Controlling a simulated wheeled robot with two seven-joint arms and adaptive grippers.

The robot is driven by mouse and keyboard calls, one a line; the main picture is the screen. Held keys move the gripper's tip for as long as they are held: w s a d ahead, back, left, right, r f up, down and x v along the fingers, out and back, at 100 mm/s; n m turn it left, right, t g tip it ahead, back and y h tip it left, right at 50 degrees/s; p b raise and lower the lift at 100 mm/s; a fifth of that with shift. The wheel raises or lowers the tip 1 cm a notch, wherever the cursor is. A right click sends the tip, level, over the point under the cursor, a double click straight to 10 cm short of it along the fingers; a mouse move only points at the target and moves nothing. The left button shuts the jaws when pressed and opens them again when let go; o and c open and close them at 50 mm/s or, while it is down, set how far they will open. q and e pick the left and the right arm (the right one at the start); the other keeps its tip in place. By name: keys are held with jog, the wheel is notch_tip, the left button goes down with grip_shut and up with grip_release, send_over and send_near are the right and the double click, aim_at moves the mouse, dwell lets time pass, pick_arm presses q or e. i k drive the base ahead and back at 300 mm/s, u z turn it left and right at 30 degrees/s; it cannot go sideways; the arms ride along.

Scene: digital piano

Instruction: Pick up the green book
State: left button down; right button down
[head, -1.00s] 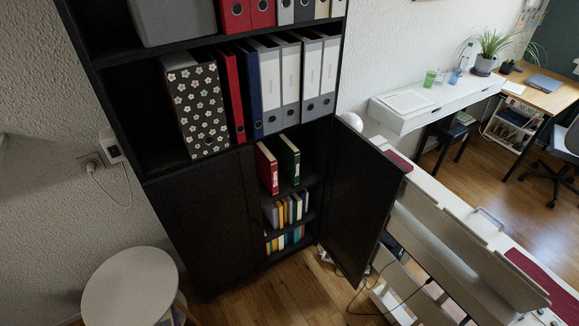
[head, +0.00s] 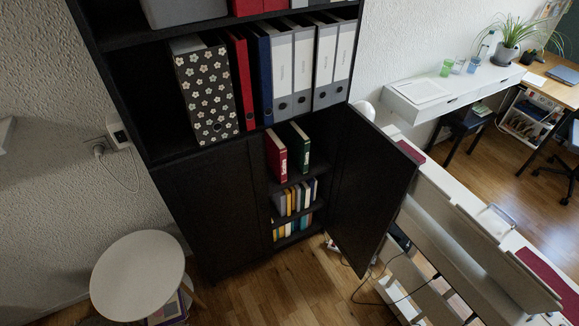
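The green book (head: 299,147) stands upright on the upper shelf inside the lower part of the black cabinet. A red book (head: 276,155) stands upright just left of it. The cabinet's right door (head: 372,195) hangs open to the right of the books, and its left door (head: 208,212) is closed. Neither of my grippers shows in the head view.
A round white table (head: 138,277) stands at the lower left. A long white piano-like unit (head: 460,250) lies right of the open door, with loose cables on the floor beside it. Wooden floor (head: 270,285) before the cabinet is clear. Smaller books (head: 292,198) fill lower shelves.

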aim_at(299, 141)
jog(key=u, duration=0.35)
jog(key=i, duration=1.25)
